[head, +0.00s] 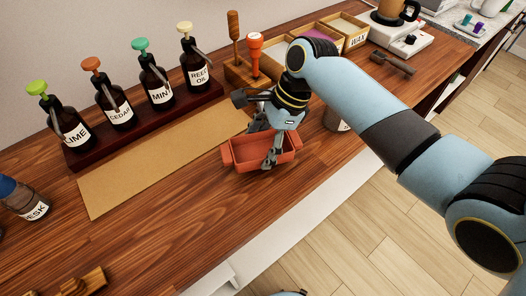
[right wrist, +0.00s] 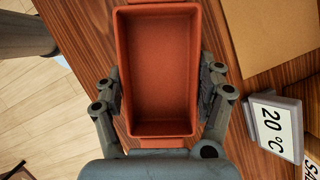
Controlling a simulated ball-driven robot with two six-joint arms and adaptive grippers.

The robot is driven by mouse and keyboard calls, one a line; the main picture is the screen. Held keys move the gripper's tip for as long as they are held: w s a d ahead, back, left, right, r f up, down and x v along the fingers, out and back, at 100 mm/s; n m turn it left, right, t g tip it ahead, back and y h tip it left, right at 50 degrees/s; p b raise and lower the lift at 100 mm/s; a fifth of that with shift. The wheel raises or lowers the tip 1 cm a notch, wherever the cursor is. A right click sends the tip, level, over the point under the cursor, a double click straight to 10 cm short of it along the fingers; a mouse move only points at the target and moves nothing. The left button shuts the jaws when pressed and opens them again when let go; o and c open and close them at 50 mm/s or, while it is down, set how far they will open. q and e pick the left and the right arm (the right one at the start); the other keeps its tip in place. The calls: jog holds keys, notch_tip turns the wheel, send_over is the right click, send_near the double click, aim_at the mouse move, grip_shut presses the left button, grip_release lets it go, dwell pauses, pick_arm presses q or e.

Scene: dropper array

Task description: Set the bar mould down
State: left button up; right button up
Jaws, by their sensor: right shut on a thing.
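The bar mould (head: 238,156) is an empty, reddish-orange, open-topped rectangular tray with end tabs. In the head view it is at or just above the wooden bench, by the right end of the tan mat; I cannot tell whether it touches the wood. My right gripper (head: 270,150) reaches down over it. In the right wrist view the mould (right wrist: 158,75) lies between the two fingers of my right gripper (right wrist: 163,92), which close on its long side walls. My left gripper is not in view.
The tan mat (head: 140,170) lies before a dark rack (head: 88,156) of labelled dropper bottles. A 20 °C display (right wrist: 272,125) is near the gripper in the wrist view.

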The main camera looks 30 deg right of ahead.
aim_at(264, 153)
notch_tip(264, 153, down, 3)
jog(key=shift+r, duration=0.2)
jog(key=shift+f, duration=0.25)
jog(key=shift+s, duration=0.1)
jog(key=o, duration=1.3)
jog(key=shift+f, duration=0.1)
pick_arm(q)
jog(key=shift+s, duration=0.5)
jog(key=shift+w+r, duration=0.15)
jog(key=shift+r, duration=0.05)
pick_arm(e)
jog(key=v, duration=1.2)
jog(key=shift+d, duration=0.1)
